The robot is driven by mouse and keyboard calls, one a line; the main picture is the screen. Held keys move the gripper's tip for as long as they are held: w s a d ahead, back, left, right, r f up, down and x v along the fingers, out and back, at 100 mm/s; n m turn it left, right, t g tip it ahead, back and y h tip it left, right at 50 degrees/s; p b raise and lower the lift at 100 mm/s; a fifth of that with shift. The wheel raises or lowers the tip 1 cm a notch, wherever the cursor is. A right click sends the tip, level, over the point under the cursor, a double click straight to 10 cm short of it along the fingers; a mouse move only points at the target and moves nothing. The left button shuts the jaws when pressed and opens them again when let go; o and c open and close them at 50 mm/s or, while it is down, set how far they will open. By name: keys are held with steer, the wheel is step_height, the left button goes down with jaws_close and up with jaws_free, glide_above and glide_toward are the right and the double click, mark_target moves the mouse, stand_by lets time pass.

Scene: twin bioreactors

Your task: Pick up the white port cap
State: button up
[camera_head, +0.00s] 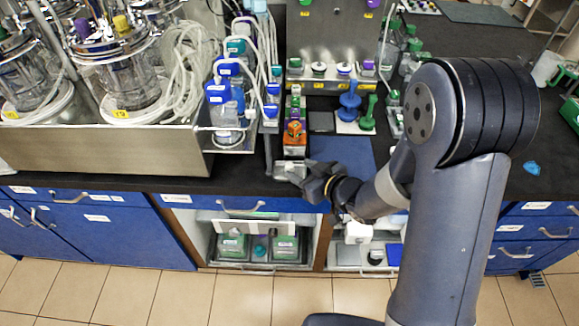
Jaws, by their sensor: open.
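My gripper (285,172) is at the front edge of the black bench, in the middle of the view, and points left. It is open; its jaws are small here, and I cannot make out anything between them. I cannot pick out the white port cap with certainty; it may be too small to tell or hidden by the gripper. An orange block (295,139) with a pale base stands on the bench just behind the gripper.
A blue stopper (349,103) and a green one (369,113) stand behind a blue mat (340,150). Below are open shelves and blue drawers (90,195).

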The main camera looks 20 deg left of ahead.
mark_target(291, 166)
steer(key=shift+f+p+x, duration=0.2)
steer(key=shift+p+x, duration=0.15)
steer(key=shift+x, duration=1.75)
steer(key=shift+s, duration=0.1)
steer(key=shift+c, duration=0.5)
jaws_close()
